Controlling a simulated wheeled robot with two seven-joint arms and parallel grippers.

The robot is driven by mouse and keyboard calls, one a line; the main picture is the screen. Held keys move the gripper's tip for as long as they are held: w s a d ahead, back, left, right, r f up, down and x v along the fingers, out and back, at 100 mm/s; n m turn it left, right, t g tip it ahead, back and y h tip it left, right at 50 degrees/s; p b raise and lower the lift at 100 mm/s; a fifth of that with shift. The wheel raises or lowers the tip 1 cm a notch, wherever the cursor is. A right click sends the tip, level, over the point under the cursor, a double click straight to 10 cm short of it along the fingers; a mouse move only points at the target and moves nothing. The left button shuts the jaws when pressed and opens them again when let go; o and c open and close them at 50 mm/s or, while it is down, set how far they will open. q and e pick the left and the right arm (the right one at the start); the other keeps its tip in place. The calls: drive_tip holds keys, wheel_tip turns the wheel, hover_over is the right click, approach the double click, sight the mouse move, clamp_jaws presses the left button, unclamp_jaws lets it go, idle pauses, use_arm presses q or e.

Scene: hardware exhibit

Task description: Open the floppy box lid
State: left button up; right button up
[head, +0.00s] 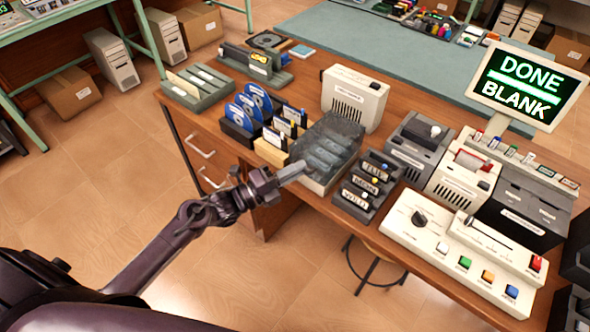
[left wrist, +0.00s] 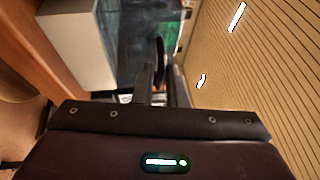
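The floppy box has a pale base (head: 318,186) and a smoky see-through lid (head: 340,128). It stands near the front edge of the wooden desk in the head view, with grey floppies faintly visible through the lid. Whether the lid sits fully down or is slightly raised, I cannot tell. My left gripper (head: 291,173) is at the box's front left side, its fingertips close to the box. Contact is unclear. The fingers look together, with nothing seen between them. My right gripper is not in view.
Floppy holders (head: 277,137) stand left of the box, and a labelled dark rack (head: 366,187) stands close on its right. A beige device (head: 354,98) is behind it. A control panel (head: 461,245) and a DONE/BLANK screen (head: 527,86) are to the right.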

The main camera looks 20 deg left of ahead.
use_arm(q)
clamp_jaws()
